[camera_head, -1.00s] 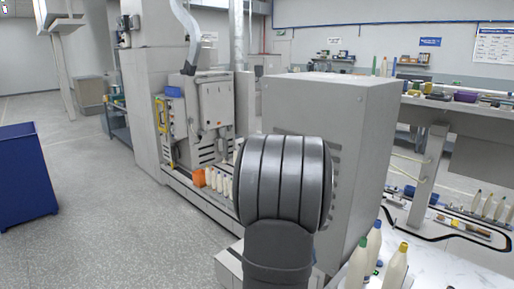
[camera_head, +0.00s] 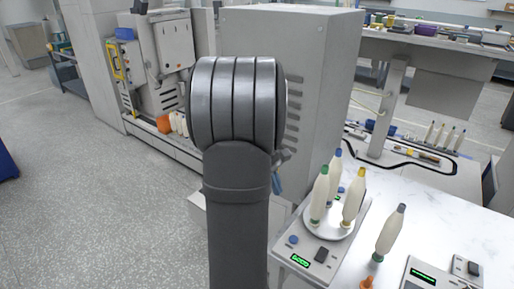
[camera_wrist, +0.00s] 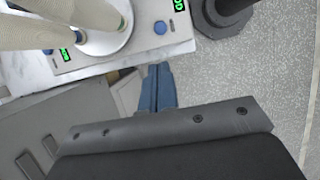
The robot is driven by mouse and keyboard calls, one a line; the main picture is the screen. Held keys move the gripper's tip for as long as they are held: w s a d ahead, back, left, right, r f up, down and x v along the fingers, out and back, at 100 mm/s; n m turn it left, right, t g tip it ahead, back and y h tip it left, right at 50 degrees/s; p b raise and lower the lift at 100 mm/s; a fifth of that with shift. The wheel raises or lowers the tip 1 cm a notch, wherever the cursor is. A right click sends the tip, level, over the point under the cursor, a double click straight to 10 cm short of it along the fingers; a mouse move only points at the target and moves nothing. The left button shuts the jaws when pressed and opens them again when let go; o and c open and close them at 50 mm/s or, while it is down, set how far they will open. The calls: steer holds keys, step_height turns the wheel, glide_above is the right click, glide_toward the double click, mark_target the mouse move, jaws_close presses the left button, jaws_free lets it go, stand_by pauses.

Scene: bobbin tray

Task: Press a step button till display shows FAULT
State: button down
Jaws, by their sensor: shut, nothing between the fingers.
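A grey bobbin scale (camera_head: 322,262) stands on the white table, with a round plate holding several bobbins. On its front are a green lit display (camera_head: 300,260), a blue button (camera_head: 293,239) and a dark rocker-like button (camera_head: 321,255). The display text is too small to read surely. In the wrist view the scale panel (camera_wrist: 110,64) shows a blue button (camera_wrist: 160,27) and a partly cut green display (camera_wrist: 178,5). My gripper (camera_wrist: 158,72) has blue fingers, shut and empty, below the blue button in the picture and apart from it. In the head view my arm mostly hides it.
A second device with a green display (camera_head: 423,275) and a small box with a dark button (camera_head: 466,267) stand at the front right. A loose bobbin (camera_head: 390,233) stands between. A tall grey cabinet (camera_head: 330,90) is behind my arm.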

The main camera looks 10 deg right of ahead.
steer(key=g+h, duration=0.2)
steer(key=h, duration=0.2)
glide_above(294, 241)
steer(key=s+d, duration=0.2)
steer(key=d, duration=0.1)
step_height(294, 241, down, 4)
steer(key=s+d+f+n+t, duration=0.1)
steer(key=d+f+n+t, duration=0.3)
steer(key=d+n+t, duration=0.15)
steer(key=w+a+r+n+t+y, duration=0.2)
steer(key=a+n+t+y, duration=0.3)
steer(key=a+n+t, duration=0.3)
steer(key=shift+w+a+r+n+t+y, duration=0.25)
steer(key=shift+w+a+n+t+y, duration=0.15)
steer(key=shift+n, duration=0.95)
steer(key=shift+f, duration=0.15)
steer(key=shift+d+f, duration=0.1)
steer(key=shift+f, duration=4.2)
